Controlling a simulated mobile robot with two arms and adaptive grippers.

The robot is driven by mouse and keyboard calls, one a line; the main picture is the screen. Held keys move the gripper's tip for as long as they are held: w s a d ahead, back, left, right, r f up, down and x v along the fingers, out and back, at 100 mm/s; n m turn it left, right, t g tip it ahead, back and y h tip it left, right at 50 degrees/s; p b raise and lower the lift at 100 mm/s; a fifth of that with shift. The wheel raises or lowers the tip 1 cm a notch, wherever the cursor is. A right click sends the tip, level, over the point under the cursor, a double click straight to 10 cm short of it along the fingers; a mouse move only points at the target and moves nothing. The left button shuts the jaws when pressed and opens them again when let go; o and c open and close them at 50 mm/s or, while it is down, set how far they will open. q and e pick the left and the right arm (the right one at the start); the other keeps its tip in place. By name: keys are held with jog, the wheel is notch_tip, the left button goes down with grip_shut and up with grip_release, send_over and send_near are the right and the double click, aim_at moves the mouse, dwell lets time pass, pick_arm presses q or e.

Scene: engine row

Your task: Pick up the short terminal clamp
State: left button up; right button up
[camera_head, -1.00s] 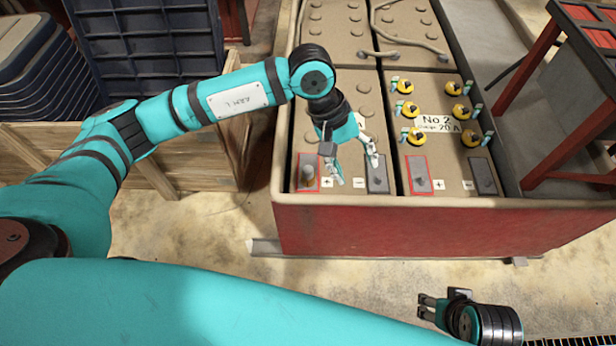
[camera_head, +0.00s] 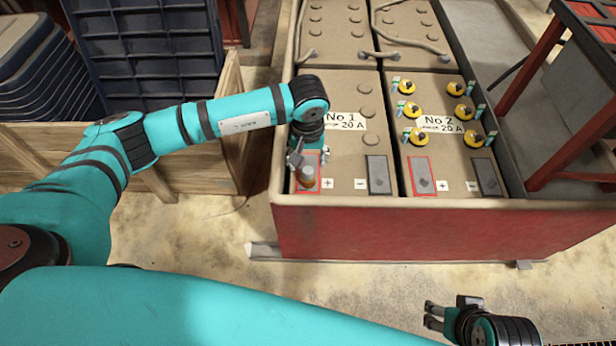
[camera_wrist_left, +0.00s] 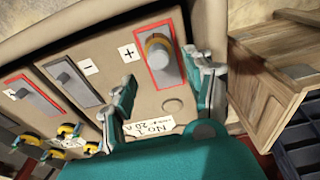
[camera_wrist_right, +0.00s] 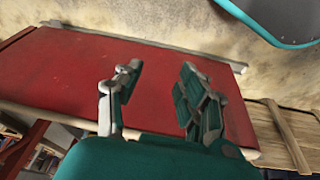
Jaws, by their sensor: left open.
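The short terminal clamp appears to be the small grey cylinder with a brass-coloured band (camera_head: 307,178) on the red-outlined plus terminal of battery No 1 (camera_head: 340,160). In the left wrist view the clamp (camera_wrist_left: 158,50) shows near the top, just beyond the fingertips. My left gripper (camera_head: 309,158) is open and hangs over that terminal. In the left wrist view its fingers (camera_wrist_left: 160,76) are spread apart with nothing between them; I cannot tell whether one touches the clamp. My right gripper (camera_head: 432,314) is open and empty, in front of the red case (camera_wrist_right: 65,75).
Battery No 2 (camera_head: 440,155) stands to the right with several yellow caps (camera_head: 417,136). A wooden crate (camera_head: 200,165) and dark blue bins (camera_head: 150,45) stand at left. A red frame (camera_head: 545,110) rises at right. The floor in front (camera_head: 350,290) is clear.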

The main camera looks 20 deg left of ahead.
aim_at(308, 170)
pick_arm(q)
jog(key=shift+f, duration=0.45)
notch_tip(308, 170, down, 3)
jog(key=shift+s+r+b, duration=0.1)
jog(key=shift+s+b, duration=0.05)
jog(key=shift+b, duration=0.3)
jog(key=shift+w+f, duration=0.2)
jog(key=shift+f, duration=0.6)
grip_shut()
pick_arm(e)
jog(key=w+t, duration=0.1)
jog(key=w+a, duration=0.1)
jog(key=w, duration=0.1)
jog(key=shift+w+r+t, duration=0.1)
jog(key=shift+w+t, duration=0.05)
jog(key=shift+t, duration=0.25)
